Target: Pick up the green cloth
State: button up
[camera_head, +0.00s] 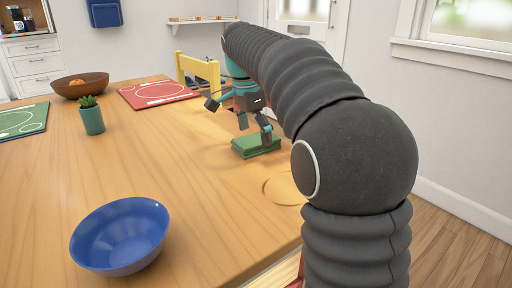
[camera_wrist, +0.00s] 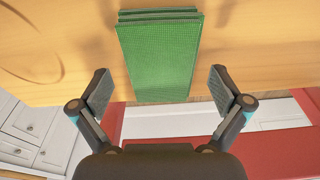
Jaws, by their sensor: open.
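The green cloth (camera_head: 257,145) lies folded on the wooden table near its right edge in the head view. It also shows in the wrist view (camera_wrist: 160,52), at the top centre, as a layered green rectangle. My gripper (camera_head: 238,115) is open and empty, just above and beside the cloth in the head view. In the wrist view my gripper (camera_wrist: 158,92) has its two fingers spread wide, one to each side of the cloth's near end. Whether a finger touches the cloth I cannot tell.
A blue bowl (camera_head: 120,236) stands at the near left of the table (camera_head: 150,150). A green pot with a plant (camera_head: 92,118), a brown bowl (camera_head: 80,84), a red mat (camera_head: 158,92) and a green mat (camera_head: 22,122) lie farther back. A yellow frame (camera_head: 199,70) stands behind my gripper.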

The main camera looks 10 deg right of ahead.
jog(key=shift+d+f, duration=0.15)
jog(key=shift+f, duration=0.6)
jog(key=shift+c, duration=0.3)
jog(key=c, duration=1.1)
jog(key=shift+o, duration=0.2)
jog(key=shift+r, duration=0.1)
jog(key=shift+w+r, duration=0.1)
jog(key=shift+r, duration=0.45)
notch_tip(320, 180, up, 3)
jog(key=shift+f+p, duration=0.1)
jog(key=shift+p, duration=0.45)
jog(key=s+d+r, duration=0.7)
jog(key=s+d, duration=0.1)
jog(key=shift+s+d, duration=0.15)
